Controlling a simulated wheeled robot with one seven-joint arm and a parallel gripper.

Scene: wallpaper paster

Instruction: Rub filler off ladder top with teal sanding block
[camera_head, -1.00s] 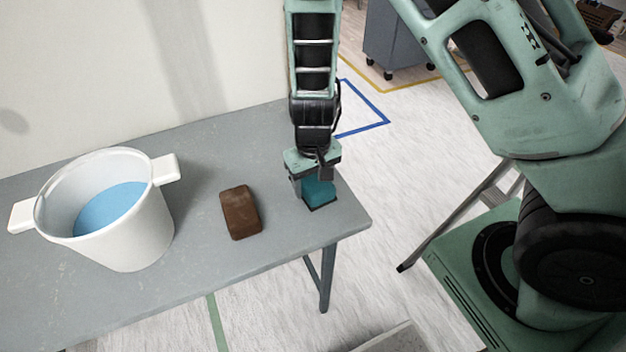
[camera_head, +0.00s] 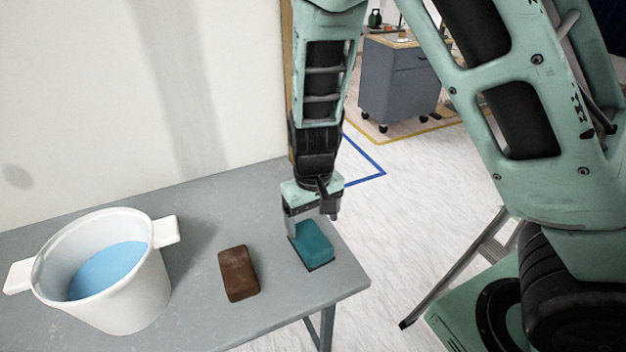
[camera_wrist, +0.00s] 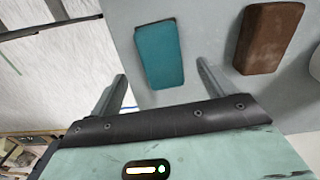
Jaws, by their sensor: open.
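The teal sanding block (camera_head: 313,246) lies on the grey table (camera_head: 200,200) near its right corner. It also shows whole in the wrist view (camera_wrist: 160,54), ahead of my fingers. My gripper (camera_head: 314,221) is open and empty, pointing down just above the block. In the wrist view its two fingers (camera_wrist: 162,78) stand apart, one toward each side of the block, with nothing between them that I can see held. Part of a grey metal ladder (camera_head: 455,272) shows on the floor at the right, partly behind my arm. Its top and any filler are not visible.
A brown block (camera_head: 238,274) lies left of the teal one. A white bucket (camera_head: 125,300) with blue contents stands further left. A wall (camera_head: 100,90) runs behind the table. A grey cabinet (camera_head: 398,85) stands at the back. Light floor (camera_head: 420,215) lies open between table and ladder.

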